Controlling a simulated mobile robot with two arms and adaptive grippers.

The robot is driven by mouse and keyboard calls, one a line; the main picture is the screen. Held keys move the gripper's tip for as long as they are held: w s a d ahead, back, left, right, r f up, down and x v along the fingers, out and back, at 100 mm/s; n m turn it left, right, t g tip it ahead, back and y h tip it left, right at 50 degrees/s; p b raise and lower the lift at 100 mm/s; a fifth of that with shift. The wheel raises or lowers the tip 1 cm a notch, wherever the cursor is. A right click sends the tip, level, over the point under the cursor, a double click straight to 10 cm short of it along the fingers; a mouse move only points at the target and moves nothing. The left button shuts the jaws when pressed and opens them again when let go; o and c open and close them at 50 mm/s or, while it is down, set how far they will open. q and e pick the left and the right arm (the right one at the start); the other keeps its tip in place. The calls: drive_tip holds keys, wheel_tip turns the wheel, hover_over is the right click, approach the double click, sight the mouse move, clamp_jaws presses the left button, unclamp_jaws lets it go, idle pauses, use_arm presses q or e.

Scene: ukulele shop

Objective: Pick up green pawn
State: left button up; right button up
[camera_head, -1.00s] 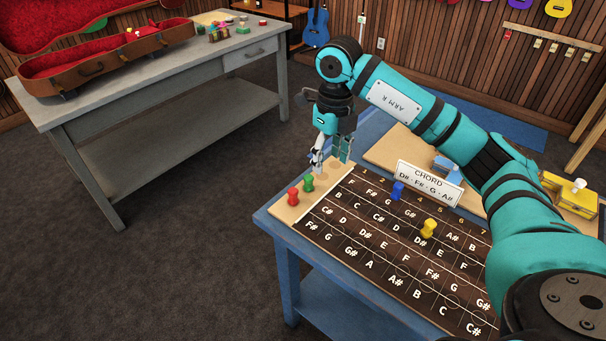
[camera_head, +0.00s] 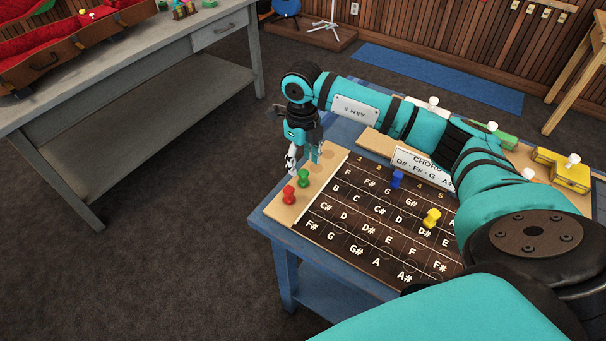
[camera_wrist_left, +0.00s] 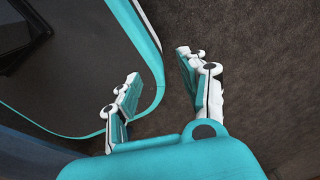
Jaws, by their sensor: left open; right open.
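The green pawn (camera_head: 304,177) stands on the light wooden strip at the left end of the chord board (camera_head: 348,228) in the head view. The red pawn (camera_head: 289,194) stands beside it, nearer the left edge. My right gripper (camera_head: 305,160) is open, pointing down, just behind and above the green pawn. I cannot tell whether its fingers touch the pawn. My left gripper (camera_wrist_left: 160,90) shows in the left wrist view, open and empty, over dark carpet. It does not show in the head view.
A blue pawn (camera_head: 397,180) and a yellow pawn (camera_head: 432,217) stand on the board. A chord card (camera_head: 424,166) stands at its back edge. The board lies on a blue table (camera_head: 268,226). A grey table (camera_head: 150,75) with a red-lined case stands at the left.

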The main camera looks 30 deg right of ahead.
sight(303, 172)
wheel_tip(303, 172, down, 2)
drive_tip(key=shift+f, duration=0.1)
drive_tip(key=shift+d+f+p, duration=0.15)
drive_tip(key=shift+f+p, duration=0.2)
drive_tip(key=shift+p, duration=0.05)
drive_tip(key=f, duration=0.2)
drive_tip(key=f+p, duration=0.1)
drive_tip(key=shift+w+d+f, duration=0.2)
drive_tip(key=shift+w+f, duration=0.1)
drive_tip(key=shift+f, duration=0.4)
use_arm(q)
drive_tip(key=shift+w+d+r, duration=0.1)
drive_tip(key=shift+w+r, duration=0.95)
use_arm(e)
drive_tip(key=c, duration=1)
